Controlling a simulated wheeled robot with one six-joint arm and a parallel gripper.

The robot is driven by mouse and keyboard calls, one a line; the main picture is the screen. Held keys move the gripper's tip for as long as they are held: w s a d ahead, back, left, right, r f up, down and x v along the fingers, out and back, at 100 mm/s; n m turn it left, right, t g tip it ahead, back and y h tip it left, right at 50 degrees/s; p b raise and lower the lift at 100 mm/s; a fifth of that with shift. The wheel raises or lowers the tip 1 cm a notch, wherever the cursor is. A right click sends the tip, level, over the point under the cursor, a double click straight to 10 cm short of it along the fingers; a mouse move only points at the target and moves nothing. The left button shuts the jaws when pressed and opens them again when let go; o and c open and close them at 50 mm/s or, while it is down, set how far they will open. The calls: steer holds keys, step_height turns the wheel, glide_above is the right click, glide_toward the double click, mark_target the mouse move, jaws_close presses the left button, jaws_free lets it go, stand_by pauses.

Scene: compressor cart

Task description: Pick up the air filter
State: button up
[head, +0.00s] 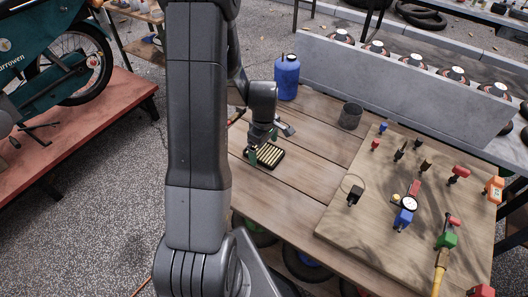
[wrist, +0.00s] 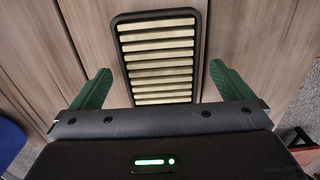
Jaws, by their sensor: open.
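The air filter (head: 270,155) is a flat rectangle with a black frame and cream pleats. It lies on the wooden table top near its left edge. In the wrist view the air filter (wrist: 158,50) lies lengthwise between the two green fingers, with its near end hidden by the gripper body. My gripper (head: 262,143) is open and close to the filter in the head view; it also shows in the wrist view (wrist: 160,85). There is a gap on each side between the fingers and the filter's frame. I cannot tell the exact height of the fingertips above the table.
A blue bottle (head: 287,77) and a dark grey cup (head: 350,116) stand behind on the table. A wooden board (head: 335,226) with several valves, fittings and a gauge (head: 409,203) covers the right side. A long grey panel (head: 400,86) runs along the back.

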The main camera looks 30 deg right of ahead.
steer(key=shift+f, duration=0.5)
steer(key=c, duration=1.1)
steer(key=shift+c, duration=0.2)
steer(key=shift+r, duration=0.15)
